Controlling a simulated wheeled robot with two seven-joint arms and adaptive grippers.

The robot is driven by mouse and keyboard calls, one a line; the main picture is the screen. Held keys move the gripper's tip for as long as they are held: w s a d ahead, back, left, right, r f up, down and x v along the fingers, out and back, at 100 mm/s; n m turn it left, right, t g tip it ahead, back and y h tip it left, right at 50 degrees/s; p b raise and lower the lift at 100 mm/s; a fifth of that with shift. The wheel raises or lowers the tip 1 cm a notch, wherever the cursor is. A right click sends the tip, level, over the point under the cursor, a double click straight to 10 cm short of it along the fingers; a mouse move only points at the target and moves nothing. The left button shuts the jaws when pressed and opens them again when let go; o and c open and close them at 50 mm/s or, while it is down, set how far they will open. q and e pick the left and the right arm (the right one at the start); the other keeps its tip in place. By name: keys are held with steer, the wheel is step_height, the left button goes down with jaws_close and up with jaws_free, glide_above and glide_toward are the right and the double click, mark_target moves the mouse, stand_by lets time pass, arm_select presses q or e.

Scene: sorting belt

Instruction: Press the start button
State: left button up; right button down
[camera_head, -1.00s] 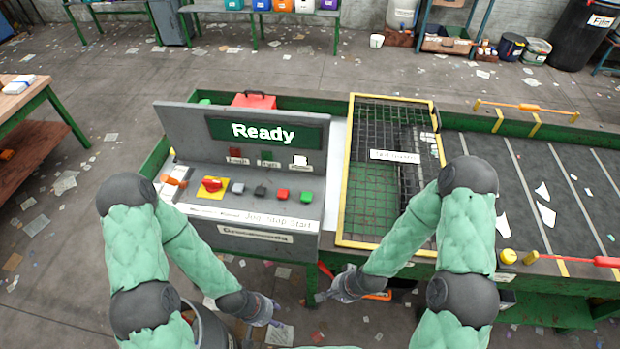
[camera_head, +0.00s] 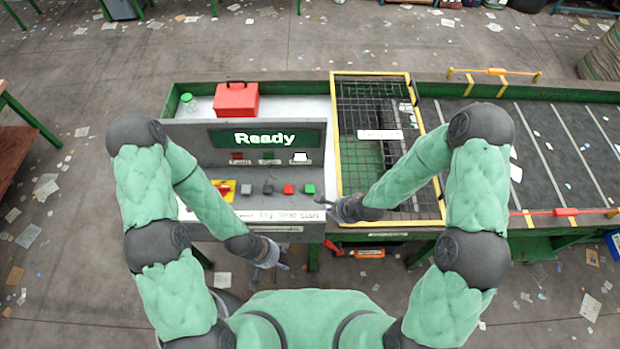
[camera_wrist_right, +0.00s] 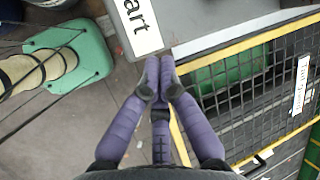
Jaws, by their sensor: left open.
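The grey control panel (camera_head: 190,135) has a screen (camera_head: 265,138) reading "Ready". A green button (camera_head: 309,188) is at the right end of its button row, beside a red button (camera_head: 288,188). My right gripper (camera_head: 324,201) is near the panel's front right corner, a little below and right of the green button. In the right wrist view its fingertips (camera_wrist_right: 160,72) are together with nothing between them. My left gripper (camera_head: 278,262) is open and empty, below the panel's front edge.
A yellow plate with a red switch (camera_head: 223,188) is at the left of the row. A yellow-framed mesh guard (camera_head: 340,165) stands right of the panel, close to my right gripper. The dark belt (camera_head: 540,150) runs further right. A red toolbox (camera_head: 236,100) sits behind the panel.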

steer(key=w+a+r+m+t+y, duration=0.1)
steer(key=w+a+r+m+t, duration=0.2)
steer(key=w+a+r+m, duration=0.3)
steer(key=shift+w+a+r+m+y, duration=0.3)
steer(key=shift+w+r+m, duration=1.25)
steer(key=shift+r, duration=0.6)
steer(key=shift+w+f, duration=0.15)
steer(key=b, duration=0.6)
glide_above(312, 190)
step_height(312, 190, down, 7)
steer(key=shift+f, duration=0.1)
steer(key=shift+f+b, duration=0.35)
steer(key=shift+f, duration=0.35)
steer(key=shift+f+b, duration=0.3)
steer(key=shift+f, duration=0.15)
